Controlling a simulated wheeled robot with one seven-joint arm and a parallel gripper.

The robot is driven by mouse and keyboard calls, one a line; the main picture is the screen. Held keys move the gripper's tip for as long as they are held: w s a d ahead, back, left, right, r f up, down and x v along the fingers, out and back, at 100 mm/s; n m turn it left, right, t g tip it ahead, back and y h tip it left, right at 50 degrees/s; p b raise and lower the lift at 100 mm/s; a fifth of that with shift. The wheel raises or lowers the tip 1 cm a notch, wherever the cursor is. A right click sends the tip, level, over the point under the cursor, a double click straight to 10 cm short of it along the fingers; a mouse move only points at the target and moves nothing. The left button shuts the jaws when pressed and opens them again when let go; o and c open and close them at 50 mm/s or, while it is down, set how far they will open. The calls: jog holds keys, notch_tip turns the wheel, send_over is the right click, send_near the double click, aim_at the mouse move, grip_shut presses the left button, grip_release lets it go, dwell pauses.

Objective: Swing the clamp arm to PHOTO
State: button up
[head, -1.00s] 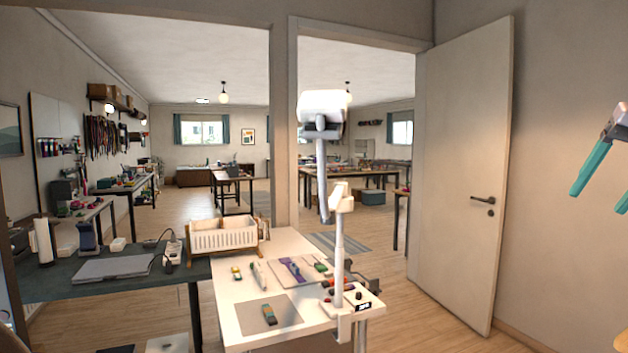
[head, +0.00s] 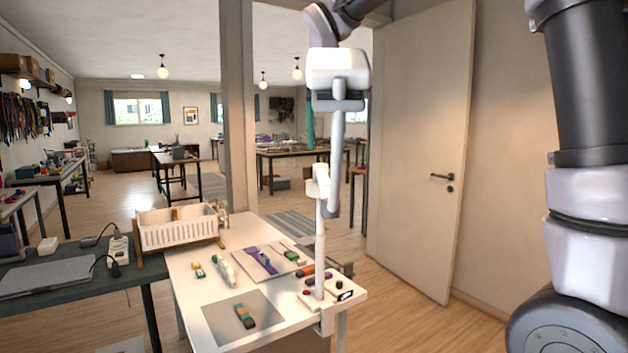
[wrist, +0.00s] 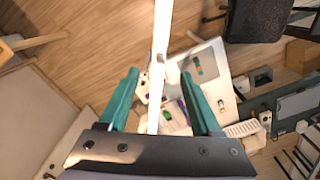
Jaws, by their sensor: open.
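The white clamp arm (head: 337,140) rises from a slim post (head: 320,250) at the table's right front edge. In the wrist view, a white bar of the clamp arm (wrist: 161,45) runs down between my fingers. My gripper (wrist: 160,73) is open, with one teal finger on either side of that bar; I cannot tell whether either touches it. No PHOTO marking is readable.
The door (head: 425,150) stands at right.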

aim_at(326, 187)
notch_tip(326, 187, down, 10)
jog(key=shift+r, duration=0.2)
grip_shut()
dwell(1.5)
